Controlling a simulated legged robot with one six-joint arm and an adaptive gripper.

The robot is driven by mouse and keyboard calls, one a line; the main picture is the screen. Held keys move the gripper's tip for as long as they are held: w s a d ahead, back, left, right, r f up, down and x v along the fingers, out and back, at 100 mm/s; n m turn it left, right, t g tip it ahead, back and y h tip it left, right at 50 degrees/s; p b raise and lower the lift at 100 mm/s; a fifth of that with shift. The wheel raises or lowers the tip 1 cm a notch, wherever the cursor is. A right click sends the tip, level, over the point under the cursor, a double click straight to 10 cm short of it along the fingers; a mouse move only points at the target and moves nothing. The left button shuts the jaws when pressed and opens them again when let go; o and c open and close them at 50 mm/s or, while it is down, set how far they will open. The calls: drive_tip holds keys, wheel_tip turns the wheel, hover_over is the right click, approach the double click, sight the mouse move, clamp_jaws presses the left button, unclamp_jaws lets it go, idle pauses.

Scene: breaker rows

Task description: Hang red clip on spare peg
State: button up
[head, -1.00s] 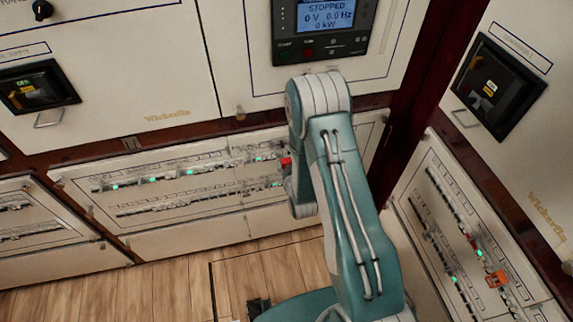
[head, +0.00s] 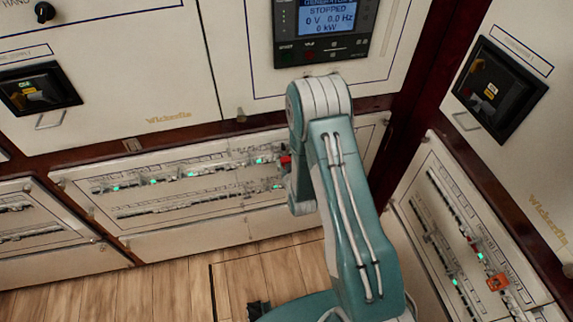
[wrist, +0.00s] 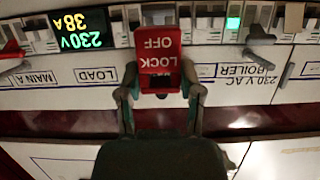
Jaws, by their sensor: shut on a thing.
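The red clip (wrist: 158,52), marked LOCK OFF, is between the two fingers of my gripper (wrist: 158,88) in the wrist view, with its lettering upside down. My gripper is shut on it, in front of a row of breakers. In the head view a small part of the red clip (head: 286,162) shows at the left of my arm, by the breaker panel; the gripper there is mostly hidden behind the arm. I cannot tell which part is the spare peg. Whether the clip touches the panel is unclear.
A lit 230V 38A display (wrist: 80,30) is left of the clip. In the head view an orange-red piece (head: 497,283) sits on the right panel.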

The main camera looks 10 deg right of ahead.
drive_tip(key=shift+w, duration=1.2)
drive_tip(key=o, duration=1.2)
drive_tip(key=v, duration=1.2)
drive_tip(key=shift+w, duration=0.1)
